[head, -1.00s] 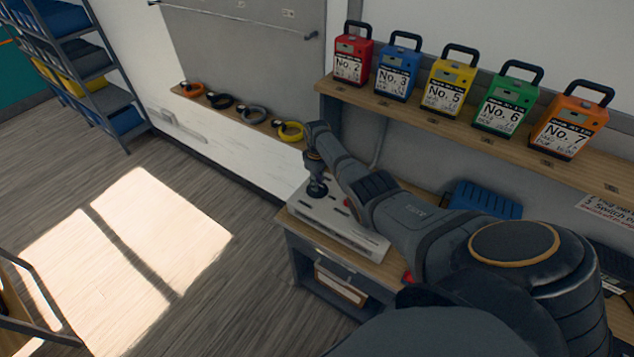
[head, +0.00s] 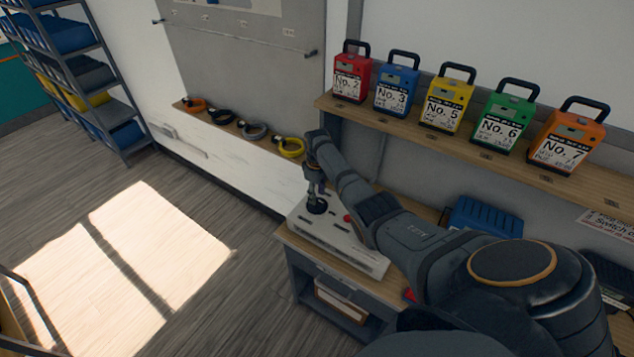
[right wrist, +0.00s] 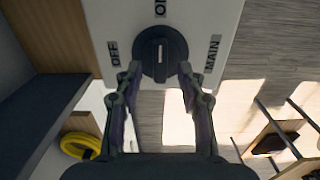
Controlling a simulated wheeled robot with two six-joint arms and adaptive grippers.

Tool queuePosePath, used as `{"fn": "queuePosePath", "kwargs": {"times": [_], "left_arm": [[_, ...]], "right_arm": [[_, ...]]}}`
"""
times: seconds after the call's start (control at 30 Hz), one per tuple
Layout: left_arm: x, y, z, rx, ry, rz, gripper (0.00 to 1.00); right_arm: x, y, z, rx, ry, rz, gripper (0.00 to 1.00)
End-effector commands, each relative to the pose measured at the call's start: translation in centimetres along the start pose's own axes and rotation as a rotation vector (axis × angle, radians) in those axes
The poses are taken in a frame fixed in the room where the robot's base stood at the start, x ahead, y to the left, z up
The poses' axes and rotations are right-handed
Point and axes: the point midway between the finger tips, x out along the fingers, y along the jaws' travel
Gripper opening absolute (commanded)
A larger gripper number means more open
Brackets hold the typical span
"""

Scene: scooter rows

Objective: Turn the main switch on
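The main switch is a round black knob (head: 317,206) on a light panel box (head: 345,240) on the bench. The OFF label (right wrist: 113,53) is on the left and the MAIN label (right wrist: 212,53) on the right. My right gripper (head: 319,188) is just above the knob. Its fingertips (right wrist: 160,70) are spread open on either side of the knob's lower part, with nothing held. My left gripper is out of view.
A red button (head: 348,218) is on the panel near my right forearm. Several numbered battery packs, including a red one (head: 352,72), stand on the shelf above. Coiled cables, one yellow (head: 290,147), lie on a wall ledge. Floor to the left is mostly clear.

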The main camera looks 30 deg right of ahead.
Motion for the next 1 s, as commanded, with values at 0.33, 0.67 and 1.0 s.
{"fn": "queuePosePath", "kwargs": {"times": [0.33, 0.67, 1.0], "left_arm": [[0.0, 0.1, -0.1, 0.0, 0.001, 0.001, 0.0], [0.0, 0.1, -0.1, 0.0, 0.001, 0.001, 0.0], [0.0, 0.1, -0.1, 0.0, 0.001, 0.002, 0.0]], "right_arm": [[-8.0, 0.1, -0.1, 0.0, 0.002, 0.002, 0.4], [-9.5, 0.0, 0.0, 0.0, 0.0, 0.001, 0.4], [-9.5, 0.0, 0.0, 0.0, 0.0, 0.001, 0.4]]}}
